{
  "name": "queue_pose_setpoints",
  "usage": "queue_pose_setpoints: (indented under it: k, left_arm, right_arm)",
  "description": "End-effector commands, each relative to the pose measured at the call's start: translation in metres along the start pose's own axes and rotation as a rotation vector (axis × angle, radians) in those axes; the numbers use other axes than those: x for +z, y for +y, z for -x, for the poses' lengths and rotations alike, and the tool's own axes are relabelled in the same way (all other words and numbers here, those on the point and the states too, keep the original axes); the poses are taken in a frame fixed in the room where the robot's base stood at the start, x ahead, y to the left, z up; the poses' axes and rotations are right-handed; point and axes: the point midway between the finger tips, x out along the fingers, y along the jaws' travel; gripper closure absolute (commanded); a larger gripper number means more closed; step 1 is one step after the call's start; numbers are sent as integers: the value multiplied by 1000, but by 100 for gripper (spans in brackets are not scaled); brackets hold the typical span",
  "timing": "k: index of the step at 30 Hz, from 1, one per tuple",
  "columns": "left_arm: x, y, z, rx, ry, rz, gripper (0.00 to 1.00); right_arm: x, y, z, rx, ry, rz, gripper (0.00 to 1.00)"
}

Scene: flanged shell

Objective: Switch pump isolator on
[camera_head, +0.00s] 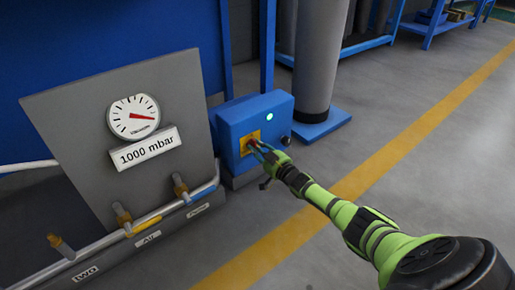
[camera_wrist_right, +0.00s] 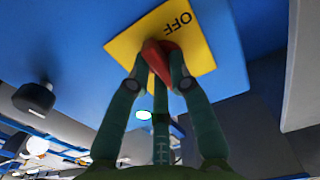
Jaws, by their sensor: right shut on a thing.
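The pump isolator is a blue box (camera_head: 240,118) standing on the floor beside the grey gauge panel. On its front is a yellow plate (camera_head: 243,146) with a red knob (camera_head: 251,142), and a light (camera_head: 270,115) glows pale green-white. In the right wrist view the yellow plate (camera_wrist_right: 197,45) shows the word OFF, and the red knob (camera_wrist_right: 158,50) sits between my fingers. My right gripper (camera_head: 257,147) is shut on the red knob; it also shows in the right wrist view (camera_wrist_right: 158,68). The fingers partly hide the knob and plate. My left gripper is not in view.
The grey panel (camera_head: 75,105) has a gauge (camera_head: 133,117), a 1000 mbar label (camera_head: 145,149) and pipes with valves along its foot. A black knob (camera_head: 286,140) projects from the box's right side. A grey column (camera_head: 318,60) stands behind. The floor at right is clear.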

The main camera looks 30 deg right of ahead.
Motion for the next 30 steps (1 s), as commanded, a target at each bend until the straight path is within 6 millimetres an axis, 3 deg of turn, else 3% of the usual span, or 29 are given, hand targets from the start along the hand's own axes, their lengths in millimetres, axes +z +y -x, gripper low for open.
queue_pose_setpoints:
  k: [12,13,15,25,30]
  left_arm:
    - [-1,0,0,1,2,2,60]
    - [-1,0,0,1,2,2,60]
    - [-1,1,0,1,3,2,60]
    - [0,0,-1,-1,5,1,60]
    - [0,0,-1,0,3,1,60]
  right_arm:
    - [0,-1,0,-1,1,-11,100]
    - [0,-1,0,-1,1,-11,75]
    - [0,-1,0,-1,1,-10,55]
    - [0,0,1,0,0,-8,55]
    - [2,0,11,0,-2,-9,55]
